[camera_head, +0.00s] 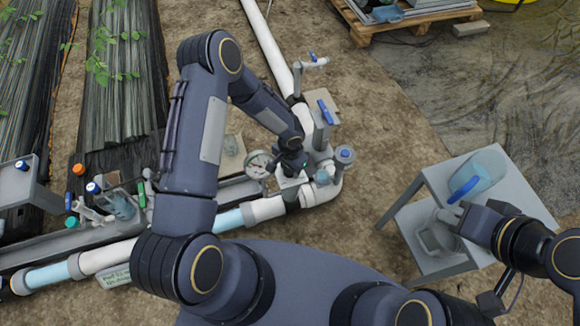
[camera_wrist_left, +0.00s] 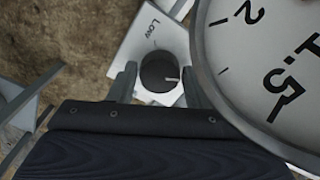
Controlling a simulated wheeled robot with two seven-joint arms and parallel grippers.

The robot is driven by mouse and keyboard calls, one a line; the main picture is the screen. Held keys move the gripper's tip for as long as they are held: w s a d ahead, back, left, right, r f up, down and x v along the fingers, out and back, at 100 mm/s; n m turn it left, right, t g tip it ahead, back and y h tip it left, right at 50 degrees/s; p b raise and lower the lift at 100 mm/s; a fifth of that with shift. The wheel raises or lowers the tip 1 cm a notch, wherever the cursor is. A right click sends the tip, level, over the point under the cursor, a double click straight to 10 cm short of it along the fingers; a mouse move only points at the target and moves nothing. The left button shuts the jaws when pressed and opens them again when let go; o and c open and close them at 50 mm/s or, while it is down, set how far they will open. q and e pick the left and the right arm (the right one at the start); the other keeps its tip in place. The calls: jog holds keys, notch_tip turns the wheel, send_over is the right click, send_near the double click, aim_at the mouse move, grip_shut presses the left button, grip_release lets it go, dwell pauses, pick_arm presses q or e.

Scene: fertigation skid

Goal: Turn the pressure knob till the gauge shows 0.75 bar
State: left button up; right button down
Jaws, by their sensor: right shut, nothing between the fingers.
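The dark round pressure knob (camera_wrist_left: 159,72) sits on a white plate marked "Low" in the left wrist view. Its white pointer line points right. My left gripper (camera_wrist_left: 158,80) has one finger on each side of the knob; whether they touch it is unclear. In the head view my left gripper (camera_head: 291,162) is down at the pipe fitting and hides the knob. The white gauge (camera_head: 259,164) is just left of it. The gauge face (camera_wrist_left: 265,70) is cut off in the wrist view, and its reading cannot be made out. My right gripper (camera_head: 452,213) is shut and empty.
My right gripper is over a grey stand (camera_head: 515,212) holding a clear jug (camera_head: 484,172) with a blue handle. Blue-handled valves (camera_head: 325,112) and a blue-capped fitting (camera_head: 345,155) crowd the pipe right of my left gripper. A pallet (camera_head: 405,20) lies behind.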

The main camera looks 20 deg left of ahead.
pick_arm(q)
jog(key=c, duration=0.6)
jog(key=shift+o, duration=0.2)
jog(key=shift+f+m+b, duration=0.1)
jog(key=shift+m+b, duration=0.2)
jog(key=shift+m, duration=1.2)
jog(key=o, duration=1)
jog(key=shift+c, duration=0.2)
notch_tip(320, 180, up, 7)
jog(key=shift+p, duration=0.95)
jog(key=shift+r, duration=0.5)
